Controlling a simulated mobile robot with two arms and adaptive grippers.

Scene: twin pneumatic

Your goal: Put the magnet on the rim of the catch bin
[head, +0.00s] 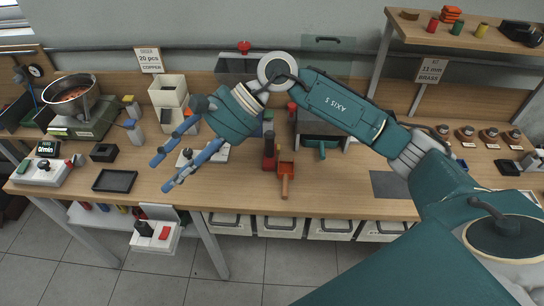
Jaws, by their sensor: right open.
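My right gripper (160,175) is open, with its two blue fingers apart and empty above the left part of the bench, pointing to the lower left. A small white bin (143,243) at the bench's front edge, below the fingertips, may be the catch bin. It holds a dark piece (144,228) and a small red piece (165,232). I cannot tell which object is the magnet; the red piece is too small to identify. My left gripper is out of view.
The wooden bench (330,205) is clear along its front middle. A black tray (115,181) lies left of my fingers.

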